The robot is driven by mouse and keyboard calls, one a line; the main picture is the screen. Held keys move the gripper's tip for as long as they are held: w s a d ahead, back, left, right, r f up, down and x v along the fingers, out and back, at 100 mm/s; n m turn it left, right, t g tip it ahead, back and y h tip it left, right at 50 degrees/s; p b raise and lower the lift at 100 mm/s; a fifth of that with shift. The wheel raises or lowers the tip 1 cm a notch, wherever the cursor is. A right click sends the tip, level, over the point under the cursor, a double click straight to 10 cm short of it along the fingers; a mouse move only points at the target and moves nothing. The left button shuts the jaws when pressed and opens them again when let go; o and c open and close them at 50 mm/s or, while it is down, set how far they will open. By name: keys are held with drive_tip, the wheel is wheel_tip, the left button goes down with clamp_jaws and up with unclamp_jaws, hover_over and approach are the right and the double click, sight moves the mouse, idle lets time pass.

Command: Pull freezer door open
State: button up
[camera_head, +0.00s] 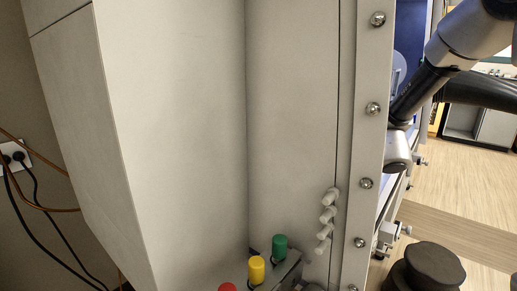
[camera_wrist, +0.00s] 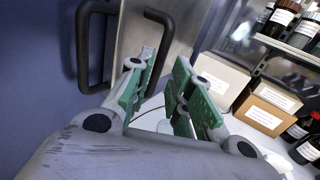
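In the wrist view a black C-shaped handle (camera_wrist: 82,50) stands on a dark blue surface (camera_wrist: 35,90), which may be the freezer door, at the upper left. A second black bar (camera_wrist: 168,35) shows against a grey metal panel (camera_wrist: 130,35) to its right; I cannot tell if it is another handle or a reflection. My gripper (camera_wrist: 163,72) has green-padded fingers, apart with nothing seen between them. It appears to the right of and below the C-shaped handle, not around it. In the head view the gripper is hidden behind the bolted grey panel.
White and brown labelled boxes (camera_wrist: 268,108) and dark bottles (camera_wrist: 305,140) stand to the right in the wrist view. In the head view a bolted grey edge (camera_head: 365,150) is close to my arm (camera_head: 425,85). Green, yellow and red knobs (camera_head: 257,270) are at the bottom.

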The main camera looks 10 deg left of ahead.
drive_tip(key=a, duration=0.6)
drive_tip(key=shift+s, duration=0.2)
clamp_jaws()
